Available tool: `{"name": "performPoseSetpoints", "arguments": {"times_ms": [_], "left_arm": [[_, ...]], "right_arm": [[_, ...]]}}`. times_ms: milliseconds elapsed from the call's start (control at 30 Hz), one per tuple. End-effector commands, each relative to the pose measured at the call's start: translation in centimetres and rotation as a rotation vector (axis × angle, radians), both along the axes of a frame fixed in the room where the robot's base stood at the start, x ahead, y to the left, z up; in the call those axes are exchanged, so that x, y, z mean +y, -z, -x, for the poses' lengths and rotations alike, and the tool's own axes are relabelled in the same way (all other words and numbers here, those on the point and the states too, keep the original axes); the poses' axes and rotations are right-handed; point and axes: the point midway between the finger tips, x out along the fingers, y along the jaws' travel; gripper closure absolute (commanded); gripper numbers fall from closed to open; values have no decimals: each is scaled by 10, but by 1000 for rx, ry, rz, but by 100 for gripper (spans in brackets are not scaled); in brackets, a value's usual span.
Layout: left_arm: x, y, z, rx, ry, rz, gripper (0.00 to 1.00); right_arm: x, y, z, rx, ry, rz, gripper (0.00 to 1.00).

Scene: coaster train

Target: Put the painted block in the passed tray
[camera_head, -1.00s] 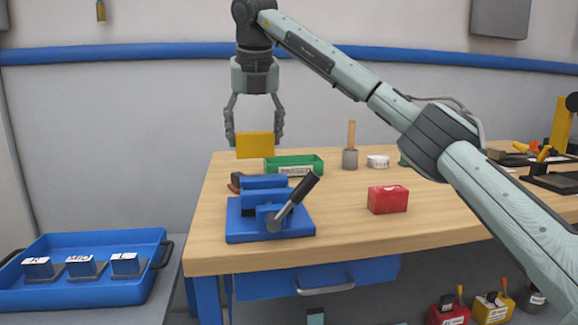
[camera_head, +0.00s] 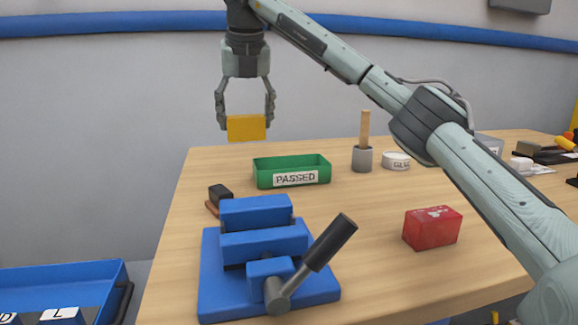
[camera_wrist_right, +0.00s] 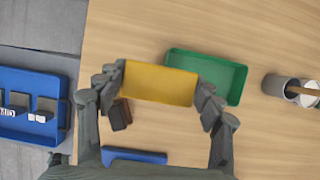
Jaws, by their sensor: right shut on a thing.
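The painted block is a yellow rectangular block (camera_head: 246,128). My right gripper (camera_head: 246,122) is shut on it and holds it in the air above the back left of the table. In the right wrist view the yellow block (camera_wrist_right: 160,83) sits between both fingers. The passed tray is a green open tray (camera_head: 262,179) with a white label reading PASSED, on the table below and slightly right of the block. In the right wrist view the green tray (camera_wrist_right: 242,84) lies beyond the block, partly hidden by it. It looks empty where visible. My left gripper is not in view.
A blue vise (camera_head: 215,290) with a dark handle stands in front of the tray. A dark small block (camera_head: 220,194) is beside it. A red box (camera_head: 432,228) is at right. A grey cup with a wooden handle (camera_head: 362,160) and a white tin (camera_head: 396,161) stand right of the tray.

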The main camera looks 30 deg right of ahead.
Motion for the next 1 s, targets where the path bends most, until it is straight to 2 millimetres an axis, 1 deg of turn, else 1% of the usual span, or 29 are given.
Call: {"name": "performPoseSetpoints", "arguments": {"times_ms": [33, 200, 300, 400, 500, 667, 900, 1000], "left_arm": [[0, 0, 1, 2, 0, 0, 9], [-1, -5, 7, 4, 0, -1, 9], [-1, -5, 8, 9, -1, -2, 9], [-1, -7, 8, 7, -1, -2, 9], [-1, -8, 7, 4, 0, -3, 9], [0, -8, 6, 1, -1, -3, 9], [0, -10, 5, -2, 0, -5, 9], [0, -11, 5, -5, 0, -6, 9]], "right_arm": [[-14, 8, 2, 0, 4, 0, 77], [-52, 31, 5, 0, 5, 0, 77], [-73, 43, 7, -1, 4, -1, 77], [-88, 52, 9, -1, 4, -1, 77], [-97, 57, 9, -3, 1, -1, 77], [-100, 64, 10, -2, -1, 1, 77], [-100, 97, 10, -1, 1, 0, 77], [-99, 99, 10, -4, 0, 0, 77]]}}
